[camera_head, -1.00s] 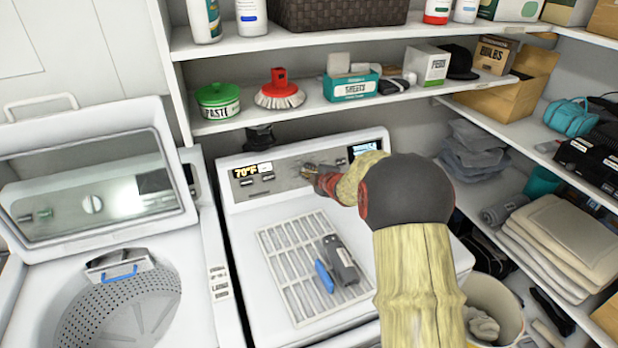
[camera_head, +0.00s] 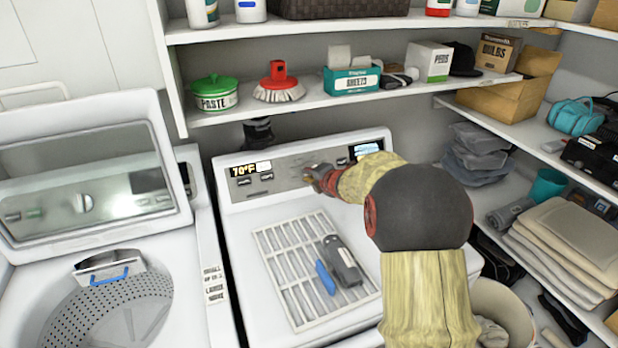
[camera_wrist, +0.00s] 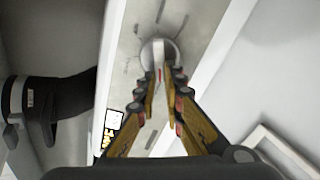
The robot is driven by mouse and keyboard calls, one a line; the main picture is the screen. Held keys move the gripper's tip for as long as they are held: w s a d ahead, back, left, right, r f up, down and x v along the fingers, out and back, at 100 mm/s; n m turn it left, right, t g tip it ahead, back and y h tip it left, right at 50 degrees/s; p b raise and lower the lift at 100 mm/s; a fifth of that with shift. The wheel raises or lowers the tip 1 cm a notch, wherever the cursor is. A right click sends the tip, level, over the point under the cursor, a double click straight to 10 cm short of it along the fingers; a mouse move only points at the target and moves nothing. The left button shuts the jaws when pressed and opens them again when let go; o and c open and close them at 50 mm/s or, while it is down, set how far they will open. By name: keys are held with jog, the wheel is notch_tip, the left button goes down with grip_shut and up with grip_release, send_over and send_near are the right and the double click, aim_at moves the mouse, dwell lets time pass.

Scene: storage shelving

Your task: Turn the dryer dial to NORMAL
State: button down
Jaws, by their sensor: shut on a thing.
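The dryer (camera_head: 236,226) is the white machine in the middle of the head view, with a grey control panel (camera_head: 292,170) along its back. The round dial (camera_wrist: 158,50) shows in the wrist view, with a raised bar across its middle. My gripper (camera_wrist: 164,72) is shut on the dial's bar, one finger on each side. In the head view my gripper (camera_head: 310,174) is at the panel and hides most of the dial. The dial's setting labels are too small and blurred to read.
A small display reading 70°F (camera_head: 243,171) and another display (camera_head: 366,150) are on the panel. A white rack (camera_head: 285,262) with a dark grey device (camera_head: 342,262) lies on the dryer top. A shelf (camera_head: 225,117) runs above. An open washer (camera_head: 30,300) stands left.

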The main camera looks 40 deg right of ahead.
jog(key=shift+f, duration=0.1)
dwell(0.4)
jog(key=c, duration=1.9)
grip_release()
jog(key=v, duration=1.2)
